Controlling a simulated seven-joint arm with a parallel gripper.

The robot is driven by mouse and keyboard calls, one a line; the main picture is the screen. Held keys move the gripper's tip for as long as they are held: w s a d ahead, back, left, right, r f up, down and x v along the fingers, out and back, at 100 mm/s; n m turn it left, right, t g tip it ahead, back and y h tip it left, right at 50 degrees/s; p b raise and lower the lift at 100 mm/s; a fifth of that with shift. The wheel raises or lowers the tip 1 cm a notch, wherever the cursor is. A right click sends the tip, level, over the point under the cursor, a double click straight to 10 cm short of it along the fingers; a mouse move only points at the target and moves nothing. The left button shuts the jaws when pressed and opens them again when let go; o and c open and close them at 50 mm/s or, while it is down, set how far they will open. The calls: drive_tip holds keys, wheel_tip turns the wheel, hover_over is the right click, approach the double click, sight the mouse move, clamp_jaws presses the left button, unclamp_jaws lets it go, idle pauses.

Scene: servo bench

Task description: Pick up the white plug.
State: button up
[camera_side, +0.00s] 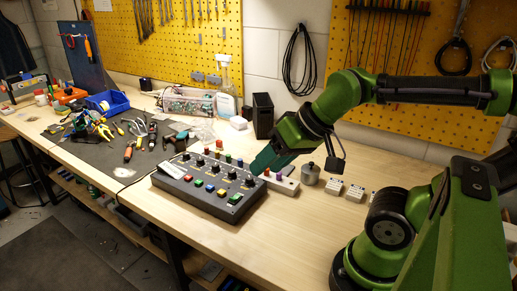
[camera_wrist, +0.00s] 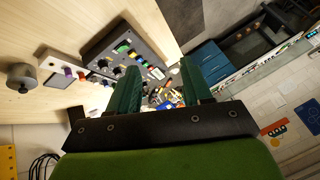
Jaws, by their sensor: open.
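A pale strip (camera_side: 288,186) lies on the bench at the right end of the dark control box, with a red plug (camera_side: 267,172) and a purple plug (camera_side: 278,177) standing in it. A small white shape at the strip's right end, near the metal cylinder, seems to be the white plug (camera_side: 289,171). In the wrist view the strip (camera_wrist: 55,80) is left of my fingers, with the purple plug (camera_wrist: 68,71) on it; the white plug is hard to tell from the strip there. My gripper (camera_side: 262,162) is open and empty, with teal fingers (camera_wrist: 162,78) apart, above the box's right end.
The dark control box (camera_side: 205,188) with several coloured buttons and knobs lies left of the strip. A metal cylinder (camera_side: 310,175) and small white blocks (camera_side: 334,188) stand to its right. A black holder (camera_side: 263,115) is behind. The front bench is clear.

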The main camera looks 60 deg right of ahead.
drive_tip(key=w+d+f+g+h, duration=0.1)
drive_tip(key=w+d+f, duration=0.1)
drive_tip(key=w+d, duration=0.45)
drive_tip(key=w+d+f+n+g+h, duration=0.1)
drive_tip(key=w+d+f, duration=0.15)
drive_tip(key=d, duration=0.65)
drive_tip(key=w+d+f+g+h, duration=0.1)
drive_tip(key=w+d, duration=0.4)
drive_tip(key=d, duration=0.3)
drive_tip(key=x, duration=1.6)
drive_tip(key=shift+w+a+f, duration=0.1)
drive_tip(key=shift+f, duration=0.15)
clamp_jaws()
